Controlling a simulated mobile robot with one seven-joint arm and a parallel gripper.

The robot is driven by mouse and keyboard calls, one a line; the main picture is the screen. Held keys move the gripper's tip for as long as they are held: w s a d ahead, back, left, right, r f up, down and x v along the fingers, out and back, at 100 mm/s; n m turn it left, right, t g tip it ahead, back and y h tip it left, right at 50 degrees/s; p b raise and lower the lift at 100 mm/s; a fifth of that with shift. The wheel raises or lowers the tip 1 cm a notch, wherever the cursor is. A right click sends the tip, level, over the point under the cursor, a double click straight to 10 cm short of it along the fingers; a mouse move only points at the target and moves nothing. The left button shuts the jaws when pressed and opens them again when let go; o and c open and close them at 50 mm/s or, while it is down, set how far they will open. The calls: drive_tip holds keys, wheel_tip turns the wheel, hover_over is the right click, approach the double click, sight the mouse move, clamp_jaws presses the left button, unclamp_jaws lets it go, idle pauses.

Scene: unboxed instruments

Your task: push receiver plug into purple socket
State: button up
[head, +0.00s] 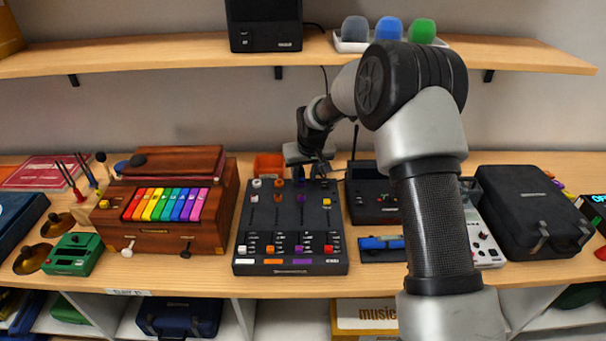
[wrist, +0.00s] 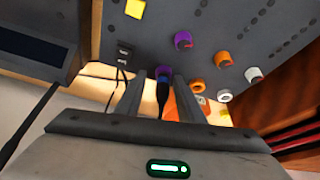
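The purple socket (wrist: 164,71) is on the edge of the dark mixer panel, partly covered in the wrist view. A dark plug with a blue band (wrist: 162,90) is lined up with it and its front end is at the socket; I cannot tell how deep it sits. My gripper (wrist: 160,82) has one finger on each side of the plug, with narrow gaps showing between fingers and plug. In the head view my gripper (head: 312,168) is at the back edge of the mixer (head: 290,225) and hides the plug and socket.
A wooden box with rainbow keys (head: 165,204) stands left of the mixer. A black receiver unit (head: 374,192) is close on the right. An orange bin (head: 268,166) is behind the mixer. A dark case (head: 535,210) is further right. The shelf (head: 180,57) hangs above.

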drive_tip(key=shift+a+f, duration=0.15)
drive_tip(key=shift+a, duration=0.2)
drive_tip(key=s+d+f+v, duration=0.1)
drive_tip(key=s+d+v, duration=0.1)
drive_tip(key=v, duration=1.2)
drive_tip(key=s+d+f+v, duration=0.1)
drive_tip(key=s+v, duration=0.1)
drive_tip(key=v, duration=1.2)
drive_tip(key=s+d+r+m+p, duration=0.1)
drive_tip(key=s+d, duration=0.3)
drive_tip(key=s, duration=0.9)
drive_tip(key=s+d+r+m+t+h+p, duration=0.1)
drive_tip(key=s+d, duration=0.3)
drive_tip(key=s, duration=0.9)
drive_tip(key=shift+m, duration=0.5)
drive_tip(key=shift+a+r, duration=0.1)
drive_tip(key=shift+a, duration=0.05)
